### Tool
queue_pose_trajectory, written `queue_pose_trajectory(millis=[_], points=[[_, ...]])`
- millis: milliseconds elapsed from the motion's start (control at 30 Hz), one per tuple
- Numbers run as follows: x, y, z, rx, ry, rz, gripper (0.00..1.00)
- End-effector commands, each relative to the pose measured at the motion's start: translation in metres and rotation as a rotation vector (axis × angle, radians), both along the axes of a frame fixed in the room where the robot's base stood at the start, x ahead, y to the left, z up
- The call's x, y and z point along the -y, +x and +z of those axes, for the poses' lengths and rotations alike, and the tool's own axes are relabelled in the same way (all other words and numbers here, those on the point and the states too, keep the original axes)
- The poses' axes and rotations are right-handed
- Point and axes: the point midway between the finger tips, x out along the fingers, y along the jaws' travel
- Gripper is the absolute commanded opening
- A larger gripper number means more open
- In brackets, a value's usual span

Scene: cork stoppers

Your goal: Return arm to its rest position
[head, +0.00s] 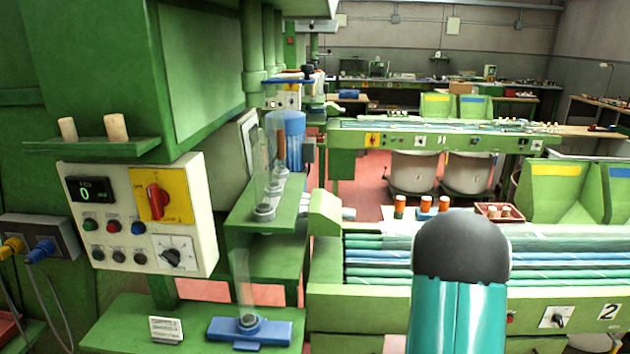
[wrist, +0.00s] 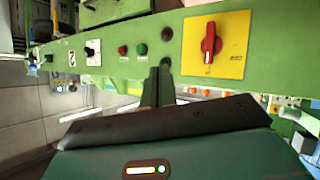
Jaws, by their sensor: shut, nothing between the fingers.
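My gripper (wrist: 157,72) shows in the wrist view as two dark narrow fingers, close together with nothing between them. They point toward a green machine panel; I cannot tell the distance to it. In the head view my teal arm with its dark rounded joint rises at the lower right, and the gripper itself is not seen. Two pale cork stoppers stand on a small green shelf (head: 95,146) at the left, the left cork (head: 68,129) and the right cork (head: 116,128).
A control box (head: 140,215) with a red switch is at the left. Below, a blue fixture (head: 250,331) holds a clear tube. A green conveyor (head: 570,292) runs behind my arm, with a red tray (head: 500,212) of corks beyond. The wrist view shows a yellow switch plate (wrist: 229,48).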

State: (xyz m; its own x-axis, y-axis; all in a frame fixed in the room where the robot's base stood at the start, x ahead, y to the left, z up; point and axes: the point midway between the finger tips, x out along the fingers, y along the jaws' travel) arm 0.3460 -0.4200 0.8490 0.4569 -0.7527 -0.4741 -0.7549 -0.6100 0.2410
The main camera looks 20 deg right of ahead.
Motion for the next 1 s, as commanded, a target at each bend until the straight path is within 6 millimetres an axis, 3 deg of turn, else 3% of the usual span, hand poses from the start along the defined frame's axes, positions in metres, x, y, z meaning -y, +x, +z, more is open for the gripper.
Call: queue_pose_trajectory(millis=[33,200,333,500,633,767,1000], points=[[-0.014,0.018,0.015,0.016,0.030,0.031,0.00],[-0.074,0.061,0.056,0.024,0.160,0.141,0.00],[-0.125,0.082,0.089,0.010,0.247,0.234,0.00],[-0.196,0.092,0.132,-0.030,0.344,0.361,0.00],[-0.249,0.086,0.163,-0.079,0.400,0.458,0.00],[-0.299,0.069,0.192,-0.141,0.442,0.553,0.00],[-0.376,0.010,0.237,-0.277,0.475,0.704,0.00]])
